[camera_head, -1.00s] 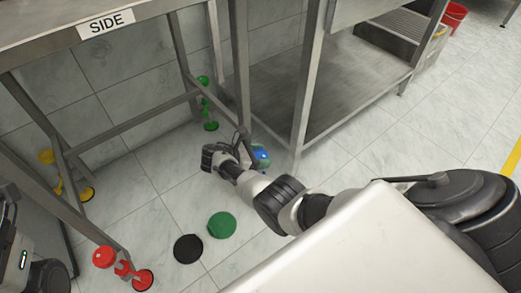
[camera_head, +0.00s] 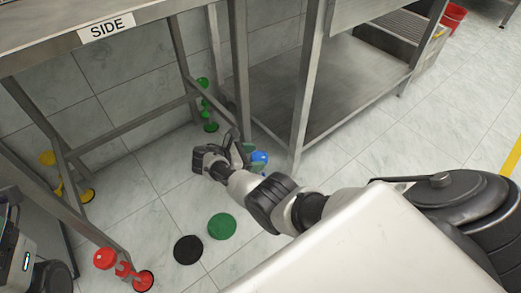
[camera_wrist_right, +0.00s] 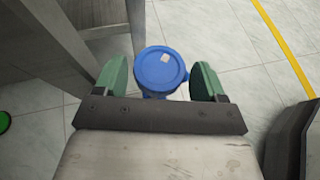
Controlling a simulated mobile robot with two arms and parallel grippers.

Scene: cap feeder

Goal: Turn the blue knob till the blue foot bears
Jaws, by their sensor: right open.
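The blue knob (camera_head: 260,157) is low by the table leg in the head view, partly hidden by my right gripper (camera_head: 246,153). In the right wrist view the round blue knob (camera_wrist_right: 160,68) has a small pale mark on top. There my right gripper (camera_wrist_right: 160,78) is open, with one green-padded finger on each side of the knob. Small gaps show between the pads and the knob. Some blue part shows below the knob, but the blue foot and its contact with the floor cannot be made out. My left gripper is not in view.
A steel table (camera_head: 50,42) marked SIDE has red (camera_head: 105,258), yellow (camera_head: 47,158) and green (camera_head: 203,84) knobs at its other legs. A black disc (camera_head: 188,250) and a green disc (camera_head: 222,226) lie on the floor. A shelved steel table (camera_head: 300,95) stands close at right.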

